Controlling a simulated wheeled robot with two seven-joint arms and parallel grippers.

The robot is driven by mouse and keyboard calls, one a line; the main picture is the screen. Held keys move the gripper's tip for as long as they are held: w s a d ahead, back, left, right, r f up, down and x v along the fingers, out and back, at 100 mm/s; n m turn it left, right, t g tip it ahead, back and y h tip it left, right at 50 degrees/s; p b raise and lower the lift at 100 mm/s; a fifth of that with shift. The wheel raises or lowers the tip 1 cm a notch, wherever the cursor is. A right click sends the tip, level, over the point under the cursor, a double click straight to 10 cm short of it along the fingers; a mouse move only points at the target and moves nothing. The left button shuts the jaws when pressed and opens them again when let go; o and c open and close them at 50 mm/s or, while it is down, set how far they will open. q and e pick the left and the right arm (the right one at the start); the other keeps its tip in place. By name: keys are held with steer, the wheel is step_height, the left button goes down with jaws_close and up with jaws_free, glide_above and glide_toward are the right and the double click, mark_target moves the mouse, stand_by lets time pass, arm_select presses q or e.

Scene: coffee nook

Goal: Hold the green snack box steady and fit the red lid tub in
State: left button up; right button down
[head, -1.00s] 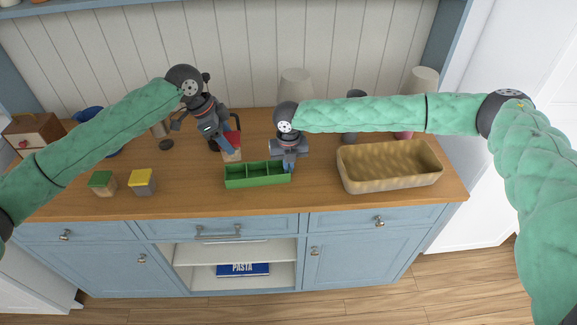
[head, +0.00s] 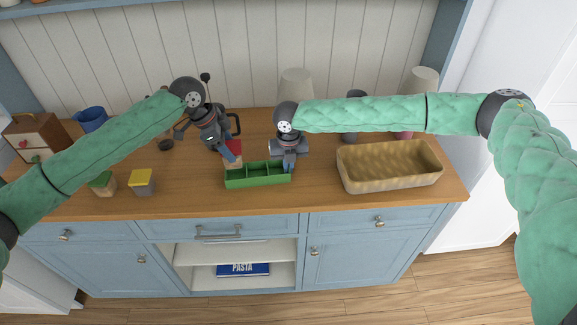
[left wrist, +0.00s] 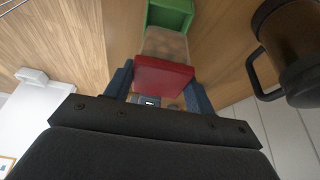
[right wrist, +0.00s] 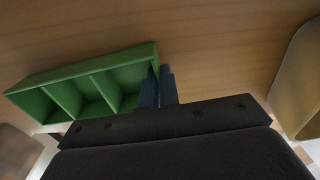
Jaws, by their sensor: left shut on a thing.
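The green snack box (head: 258,181) stands on the wooden counter with its open compartments facing up. It also shows in the left wrist view (left wrist: 170,14) and the right wrist view (right wrist: 85,72). My left gripper (head: 231,150) is shut on the red lid tub (head: 234,146), holding it at the box's left end. In the left wrist view the tub's red lid (left wrist: 163,77) is between the fingers, its pale body towards the box. Whether it touches the box is unclear. My right gripper (right wrist: 159,86) is shut on the box's right end wall, fingers close together.
A green-lid tub (head: 102,184) and a yellow-lid tub (head: 142,182) stand on the counter to the left. A tan basket (head: 390,180) is to the right. A dark handled mug (left wrist: 292,45) is close beside the left gripper. The counter in front of the box is clear.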

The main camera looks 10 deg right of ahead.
arm_select(q)
steer(key=shift+f, duration=1.2)
steer(key=shift+f, duration=0.65)
stand_by(0.5)
steer(key=shift+f, duration=0.5)
steer(key=shift+f, duration=1.5)
stand_by(0.7)
steer(key=o, duration=1.1)
steer(key=v, duration=1.2)
steer(key=shift+w, duration=0.1)
